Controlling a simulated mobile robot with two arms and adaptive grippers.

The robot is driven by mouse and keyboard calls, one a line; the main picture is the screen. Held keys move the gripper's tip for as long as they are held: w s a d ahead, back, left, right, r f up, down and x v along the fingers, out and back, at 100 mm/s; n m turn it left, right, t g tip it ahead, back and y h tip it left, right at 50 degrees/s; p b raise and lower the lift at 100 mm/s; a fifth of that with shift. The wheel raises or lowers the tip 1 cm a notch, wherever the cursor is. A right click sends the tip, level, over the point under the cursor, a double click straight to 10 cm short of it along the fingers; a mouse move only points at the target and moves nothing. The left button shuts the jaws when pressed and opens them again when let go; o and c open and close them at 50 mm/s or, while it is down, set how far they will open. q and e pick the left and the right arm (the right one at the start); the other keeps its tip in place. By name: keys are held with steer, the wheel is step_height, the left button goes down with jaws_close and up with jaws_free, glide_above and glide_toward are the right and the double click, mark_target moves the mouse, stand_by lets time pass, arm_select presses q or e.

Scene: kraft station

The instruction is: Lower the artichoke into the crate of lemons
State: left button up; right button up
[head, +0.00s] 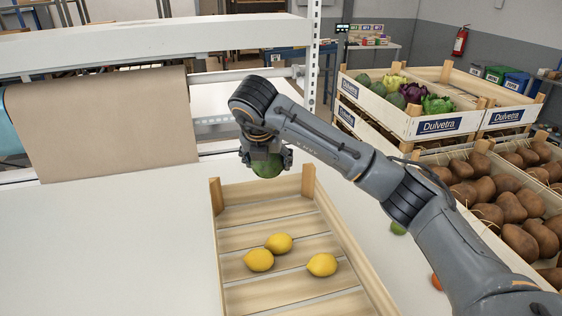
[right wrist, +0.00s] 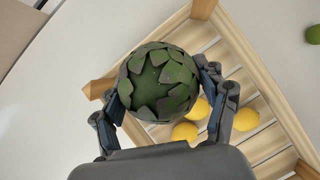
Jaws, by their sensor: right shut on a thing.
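My right gripper (head: 266,160) is shut on the green artichoke (head: 267,167), above the far end of the wooden crate of lemons (head: 262,190). In the right wrist view, the fingers (right wrist: 160,95) hold the artichoke (right wrist: 158,85) from both sides. The crate (right wrist: 245,55) shows behind and below it there. Three lemons (head: 279,243) lie on the slatted crate floor. They also show in the right wrist view (right wrist: 246,119), partly hidden by the artichoke and gripper. My left gripper does not show.
A roll of brown paper (head: 100,120) hangs at the left. Dulvetra crates (head: 437,125) with vegetables stand at the back right, above crates of brown produce (head: 510,207). A green fruit (head: 398,228) and an orange one (head: 436,282) lie right of the lemon crate. The white table (head: 100,250) is clear at left.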

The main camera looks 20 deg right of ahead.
steer(key=shift+w, duration=0.2)
stand_by(0.3)
steer(key=shift+w+d, duration=0.15)
steer(key=shift+w, duration=0.1)
steer(key=shift+f, duration=0.1)
stand_by(0.3)
steer(key=shift+f+b, duration=4.85)
steer(key=shift+f, duration=0.7)
steer(key=shift+f+b, duration=1.05)
steer(key=shift+f, duration=0.2)
steer(key=o, duration=1.4)
steer(key=shift+r, duration=0.1)
